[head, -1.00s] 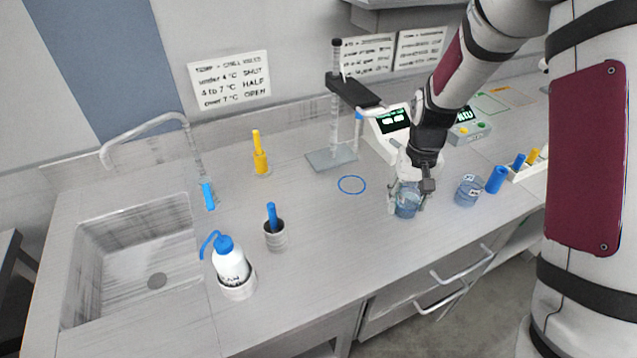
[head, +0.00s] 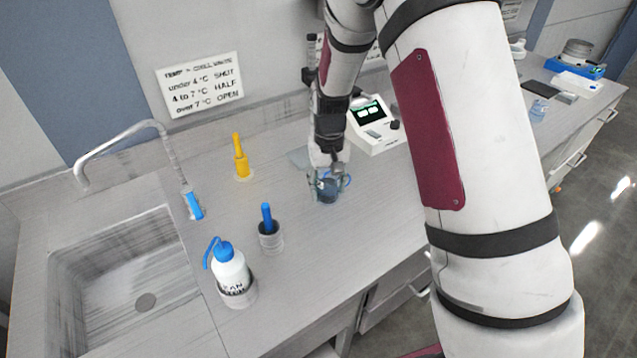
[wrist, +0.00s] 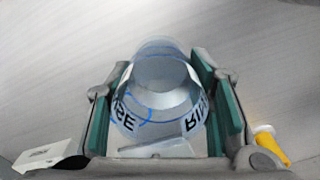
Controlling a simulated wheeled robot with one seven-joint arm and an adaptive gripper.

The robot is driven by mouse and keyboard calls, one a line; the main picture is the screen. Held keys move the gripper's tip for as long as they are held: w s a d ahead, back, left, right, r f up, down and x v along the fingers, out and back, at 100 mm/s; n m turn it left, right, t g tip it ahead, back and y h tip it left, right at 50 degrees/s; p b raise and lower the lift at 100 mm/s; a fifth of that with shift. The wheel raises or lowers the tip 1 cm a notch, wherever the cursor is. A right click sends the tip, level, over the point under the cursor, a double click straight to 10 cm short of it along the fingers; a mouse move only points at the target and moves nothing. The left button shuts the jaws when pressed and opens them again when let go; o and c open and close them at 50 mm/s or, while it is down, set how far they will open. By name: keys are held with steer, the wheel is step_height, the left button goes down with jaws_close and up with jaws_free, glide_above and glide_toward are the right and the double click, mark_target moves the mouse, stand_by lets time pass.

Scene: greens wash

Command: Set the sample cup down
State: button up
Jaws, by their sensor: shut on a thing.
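The sample cup (head: 326,192) is a clear, bluish cup over the bench near its middle. In the wrist view the cup (wrist: 160,75) sits between the green pads, with dark letters on its wall that read like "RINSE". My gripper (head: 328,182) is shut on the cup from above, and its jaws also show in the wrist view (wrist: 165,100). The cup looks upright and low over the bench; I cannot tell if its base touches. Blue arcs show through the cup.
The sink (head: 125,275) is further left. An instrument with a screen (head: 372,125) stands behind right.

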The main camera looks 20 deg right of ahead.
steer(key=w, duration=0.5)
steer(key=shift+w+a+f, duration=0.35)
steer(key=shift+f+p, duration=0.45)
steer(key=shift+f, duration=1.25)
steer(key=shift+f, duration=0.2)
steer(key=o, duration=1.2)
steer(key=shift+s, duration=0.1)
steer(key=shift+r, duration=0.1)
